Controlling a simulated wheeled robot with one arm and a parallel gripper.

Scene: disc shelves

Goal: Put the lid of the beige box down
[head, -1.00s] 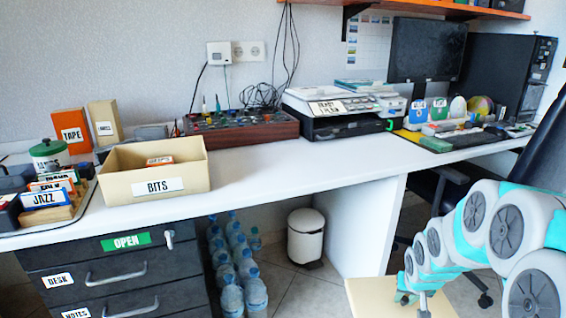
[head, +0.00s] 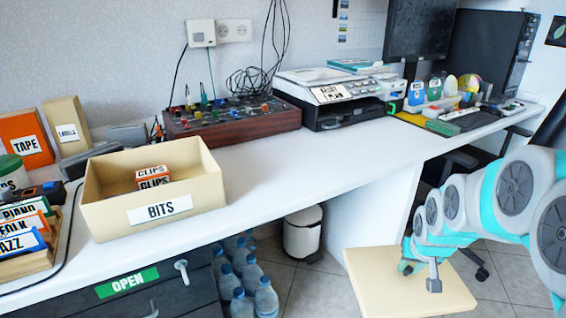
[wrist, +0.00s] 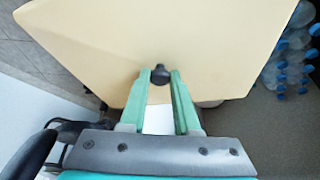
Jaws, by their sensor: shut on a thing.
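The beige box (head: 110,213) labelled BITS stands open on the white desk at left in the head view. A small orange and white CLIPS box (head: 152,177) lies inside it. The beige lid (head: 395,285) hangs flat from my gripper (head: 432,282) at the lower right, in front of the desk. In the wrist view my gripper (wrist: 160,78) is shut on the lid's dark knob, and the lid (wrist: 150,30) fills the upper part.
The white desk (head: 290,165) is clear to the right of the box. A mixer (head: 232,118) and a printer (head: 345,95) stand behind. A white bin (head: 302,235) and bottles (head: 250,280) are below.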

